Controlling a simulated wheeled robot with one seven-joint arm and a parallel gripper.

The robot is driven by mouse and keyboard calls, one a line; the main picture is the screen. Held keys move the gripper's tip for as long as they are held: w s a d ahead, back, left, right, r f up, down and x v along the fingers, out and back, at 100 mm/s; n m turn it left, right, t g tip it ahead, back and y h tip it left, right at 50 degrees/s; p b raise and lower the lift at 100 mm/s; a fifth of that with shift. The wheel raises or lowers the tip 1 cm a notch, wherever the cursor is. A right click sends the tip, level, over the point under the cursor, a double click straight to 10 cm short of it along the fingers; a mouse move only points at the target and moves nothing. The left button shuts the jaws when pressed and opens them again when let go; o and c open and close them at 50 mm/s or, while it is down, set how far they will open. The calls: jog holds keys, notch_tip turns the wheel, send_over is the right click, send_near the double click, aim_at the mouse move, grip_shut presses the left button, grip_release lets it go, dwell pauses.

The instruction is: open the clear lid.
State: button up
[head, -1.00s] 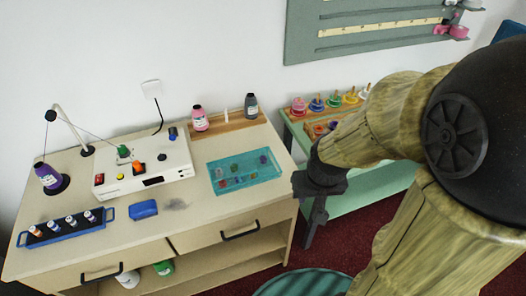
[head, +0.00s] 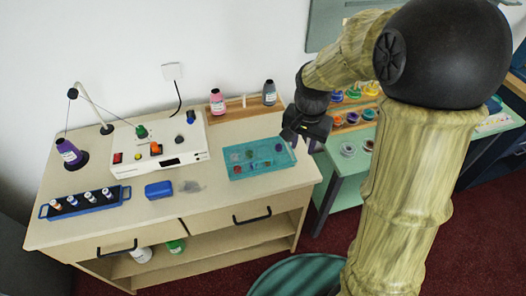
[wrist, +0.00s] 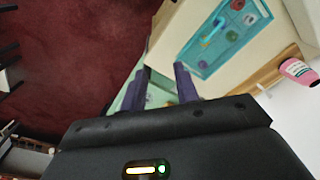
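A shallow teal box (head: 234,172) with several small coloured pots lies on the right part of the counter top. It also shows at the upper right of the wrist view (wrist: 196,60), with a bright blue bar across its middle. A clear lid is hard to make out; I cannot tell whether one covers the box. My gripper (head: 300,136) is above the box's right back corner in the head view. In the wrist view my gripper (wrist: 165,78) has its two dark fingers apart with nothing between them, the box lying beyond them to the right.
A white device (head: 185,138) with coloured knobs stands left of the box. A pink bottle (head: 217,103) and a grey bottle (head: 269,93) stand on a wooden rack behind it. A blue block (head: 158,190) lies at the front. A green table (head: 345,190) with pots stands at right.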

jog(key=w+a+r+m+g+p, duration=0.2)
jog(key=w+a+m+g, duration=0.1)
jog(key=w+a+m, duration=0.6)
jog(key=shift+w+a+r+m+h, duration=0.15)
jog(key=shift+w+a+m+h, duration=0.15)
jog(key=shift+w+a, duration=0.95)
jog(key=p, duration=0.3)
send_over(263, 165)
notch_tip(263, 165, down, 17)
jog(key=shift+f, duration=0.1)
grip_shut()
